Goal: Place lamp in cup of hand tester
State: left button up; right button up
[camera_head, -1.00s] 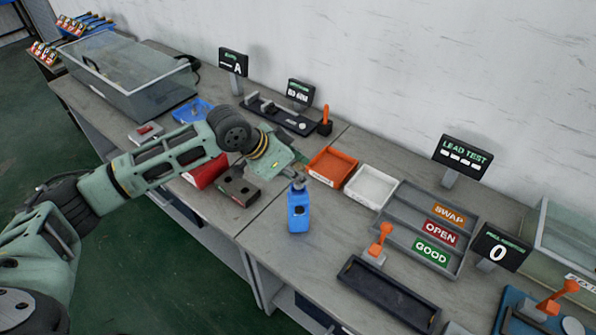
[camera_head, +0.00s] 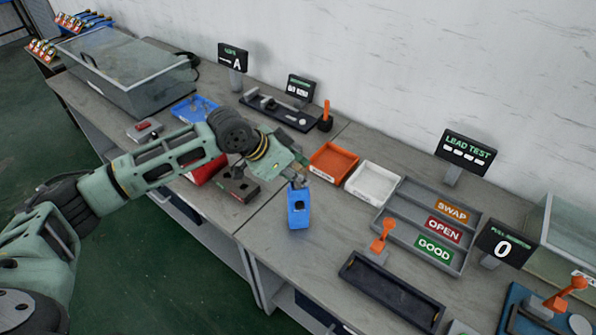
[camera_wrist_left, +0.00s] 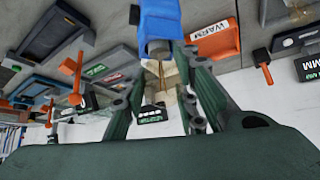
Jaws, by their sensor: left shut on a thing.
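The blue hand tester (camera_head: 299,214) stands upright near the front edge of the bench in the head view. My left gripper (camera_head: 298,181) is right above its top end. In the left wrist view the tester's blue body (camera_wrist_left: 160,15) and its grey cup end (camera_wrist_left: 159,47) are at the top middle, in front of my left gripper (camera_wrist_left: 165,66). The gripper is shut on a small thin thing, likely the lamp (camera_wrist_left: 162,72), close to the cup. I cannot tell whether the lamp is inside the cup. My right gripper is not in view.
An orange tray (camera_head: 333,162) and a white tray (camera_head: 373,184) lie close behind the tester. A grey sorting tray (camera_head: 405,222) and a dark tray (camera_head: 391,291) are to the right. Bare bench surrounds the tester's right side.

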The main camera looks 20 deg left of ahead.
pick_arm(q)
jog(key=shift+s+f, duration=0.2)
jog(key=shift+f, duration=0.2)
jog(key=shift+s+f, duration=0.3)
jog(key=shift+f, duration=0.25)
jog(key=o, duration=1)
jog(key=shift+o, duration=0.8)
jog(key=shift+w+f, duration=0.2)
jog(key=shift+w, duration=0.15)
jog(key=shift+a+r, duration=0.1)
jog(key=shift+r, duration=0.2)
